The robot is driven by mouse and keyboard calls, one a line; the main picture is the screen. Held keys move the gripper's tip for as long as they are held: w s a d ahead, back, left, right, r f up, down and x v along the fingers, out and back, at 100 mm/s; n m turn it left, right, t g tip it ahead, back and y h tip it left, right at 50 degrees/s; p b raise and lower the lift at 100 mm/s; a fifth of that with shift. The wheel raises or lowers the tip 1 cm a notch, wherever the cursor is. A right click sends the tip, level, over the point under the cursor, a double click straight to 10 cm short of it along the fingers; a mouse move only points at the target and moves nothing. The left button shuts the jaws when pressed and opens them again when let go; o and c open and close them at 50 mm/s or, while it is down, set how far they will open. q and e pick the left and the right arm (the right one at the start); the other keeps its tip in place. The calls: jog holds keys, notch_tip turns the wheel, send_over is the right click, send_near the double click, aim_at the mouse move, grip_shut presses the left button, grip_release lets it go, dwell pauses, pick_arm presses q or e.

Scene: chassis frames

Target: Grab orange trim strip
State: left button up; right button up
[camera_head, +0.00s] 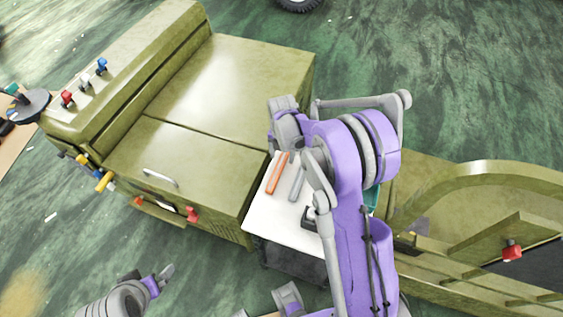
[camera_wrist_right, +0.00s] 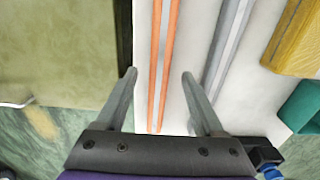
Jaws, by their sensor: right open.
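The orange trim strip (camera_head: 277,174) lies on a white-topped stand (camera_head: 270,222) in the head view. In the right wrist view the strip (camera_wrist_right: 154,62) runs lengthwise between the fingers of my right gripper (camera_wrist_right: 159,74). That gripper is open, with one finger on each side of the strip and neither seen touching it. The height of the fingers above the strip is hard to tell. In the head view my purple right arm hides most of this gripper. My left gripper (camera_head: 166,273) is low at the left, away from the stand, and its jaw opening is unclear.
A grey strip (camera_head: 297,184) lies right of the orange one. In the wrist view a yellow block (camera_wrist_right: 298,42) and a teal object (camera_wrist_right: 302,108) lie farther right. An olive vehicle body (camera_head: 180,170) borders the stand at the left; olive frame parts (camera_head: 470,215) are at the right.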

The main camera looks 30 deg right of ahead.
notch_tip(320, 180, down, 2)
jog(key=shift+f, duration=0.1)
grip_shut()
dwell(0.4)
